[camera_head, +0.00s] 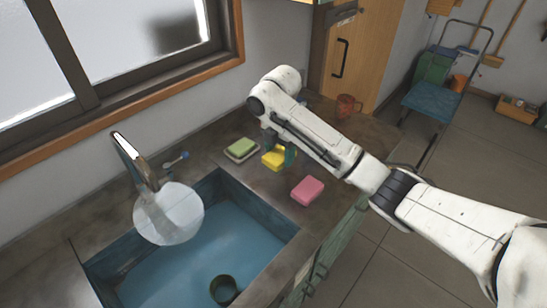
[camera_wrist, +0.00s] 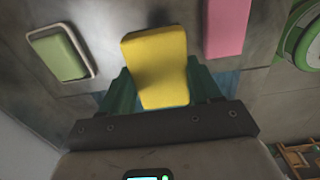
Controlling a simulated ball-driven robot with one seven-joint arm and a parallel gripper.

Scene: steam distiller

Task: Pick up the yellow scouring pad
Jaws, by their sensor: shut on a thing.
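The yellow scouring pad (camera_wrist: 156,62) is between the two green fingers of my gripper (camera_wrist: 163,88) in the wrist view. The fingers are shut on its sides. In the head view the yellow pad (camera_head: 273,158) shows at the fingertips of my gripper (camera_head: 279,156), over the counter behind the sink's right corner. Part of the pad is hidden by a finger there. I cannot tell whether the pad touches the counter.
A green pad (camera_head: 242,147) in a small dish lies left of my gripper, and a pink pad (camera_head: 307,190) lies to the right.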

